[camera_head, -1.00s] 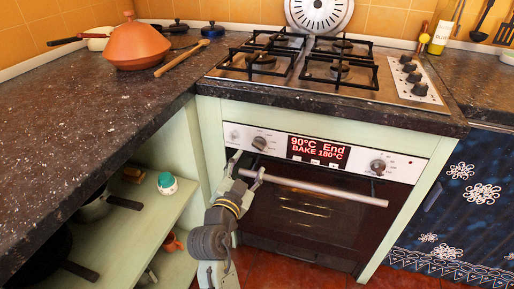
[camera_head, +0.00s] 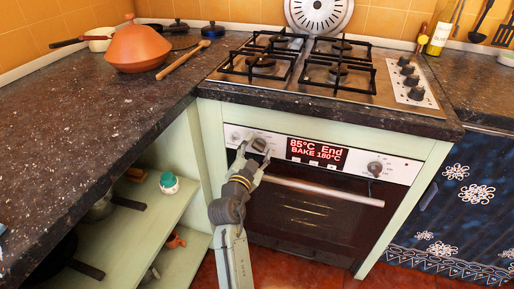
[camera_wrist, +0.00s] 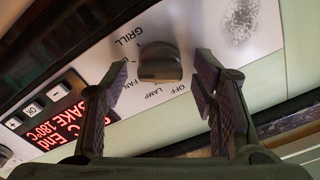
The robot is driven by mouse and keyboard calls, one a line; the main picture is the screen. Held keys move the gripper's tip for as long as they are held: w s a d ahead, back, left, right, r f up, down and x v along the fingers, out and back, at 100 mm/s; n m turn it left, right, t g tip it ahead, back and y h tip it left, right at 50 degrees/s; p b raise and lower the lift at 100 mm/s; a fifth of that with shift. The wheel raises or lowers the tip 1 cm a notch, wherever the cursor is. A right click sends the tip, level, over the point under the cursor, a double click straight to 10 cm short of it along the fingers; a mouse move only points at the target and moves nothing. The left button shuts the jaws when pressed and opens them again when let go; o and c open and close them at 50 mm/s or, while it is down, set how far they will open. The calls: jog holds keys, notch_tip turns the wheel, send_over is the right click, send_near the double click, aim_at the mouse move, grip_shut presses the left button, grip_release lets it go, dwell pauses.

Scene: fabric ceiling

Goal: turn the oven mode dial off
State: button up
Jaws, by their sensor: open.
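The oven mode dial (camera_wrist: 160,62) is a dark grey knob on the white control panel in the wrist view. Labels OFF, LAMP, FAN and GRILL are printed around it, upside down in this view. Its exact setting is hard to tell. In the head view the dial (camera_head: 259,144) is left of the red display and partly hidden by my gripper (camera_head: 253,152). My gripper (camera_wrist: 162,82) is open, with one finger on each side of the dial. I see gaps between the fingers and the knob.
The display (camera_head: 316,152) reads 85°C End, BAKE 180°C. A second knob (camera_head: 375,168) is right of it. The oven door handle (camera_head: 325,190) runs just below the panel. The countertop edge (camera_head: 330,118) overhangs above. An open shelf (camera_head: 135,235) stands to the left.

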jog(key=shift+c, duration=0.3)
jog(key=c, duration=1.1)
